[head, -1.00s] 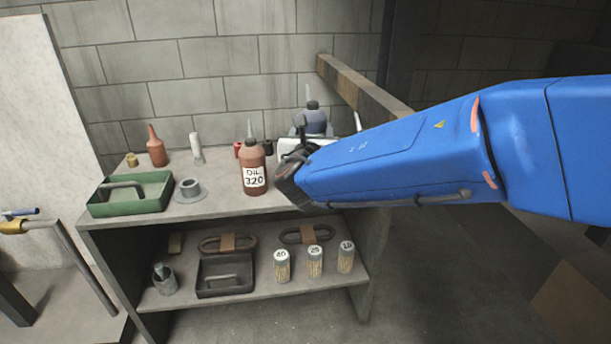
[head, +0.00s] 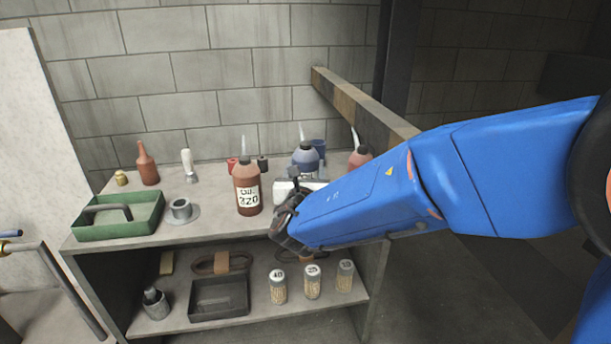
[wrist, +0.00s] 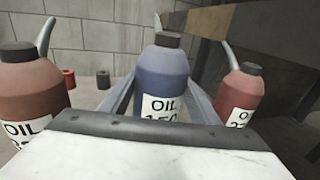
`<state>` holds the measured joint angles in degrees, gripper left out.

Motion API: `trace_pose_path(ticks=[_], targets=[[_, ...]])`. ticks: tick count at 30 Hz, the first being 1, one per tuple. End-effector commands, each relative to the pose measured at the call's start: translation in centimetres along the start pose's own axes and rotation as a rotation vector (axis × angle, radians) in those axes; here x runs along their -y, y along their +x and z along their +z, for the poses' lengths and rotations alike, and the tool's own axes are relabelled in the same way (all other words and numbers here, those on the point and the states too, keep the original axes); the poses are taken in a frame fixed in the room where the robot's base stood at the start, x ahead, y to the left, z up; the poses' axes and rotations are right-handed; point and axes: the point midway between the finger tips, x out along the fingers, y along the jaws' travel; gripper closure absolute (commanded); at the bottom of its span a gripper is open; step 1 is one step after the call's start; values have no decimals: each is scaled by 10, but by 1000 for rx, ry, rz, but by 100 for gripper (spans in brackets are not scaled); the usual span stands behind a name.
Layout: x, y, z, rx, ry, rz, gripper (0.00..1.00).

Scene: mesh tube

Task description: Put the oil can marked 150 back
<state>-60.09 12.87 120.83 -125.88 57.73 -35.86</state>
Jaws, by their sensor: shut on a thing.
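The blue oil can (head: 306,158) is at the back right of the bench top. In the wrist view its label reads "OIL" with "150" partly cut off (wrist: 163,75). My gripper (wrist: 160,88) is shut on this can, one grey finger along each side. In the head view my gripper (head: 291,196) hides the can's lower part, so I cannot tell whether its base touches the bench. The can looks upright. A brown-red can marked OIL 320 (head: 247,187) stands to its left. Another red can (head: 360,157), its number cut off, stands to its right.
Red (wrist: 68,78) and dark (wrist: 103,79) cylinders stand behind the cans. The lower shelf (head: 240,312) holds a black tray and jars. A striped beam (head: 350,95) runs behind on the right.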

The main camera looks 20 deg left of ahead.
Motion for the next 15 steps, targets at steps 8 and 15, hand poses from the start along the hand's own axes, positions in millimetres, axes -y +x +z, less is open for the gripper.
trace_pose_path(ticks=[8,15], targets=[[0,0,-22,1,0,-1,71],[0,0,-23,1,0,-1,71]])
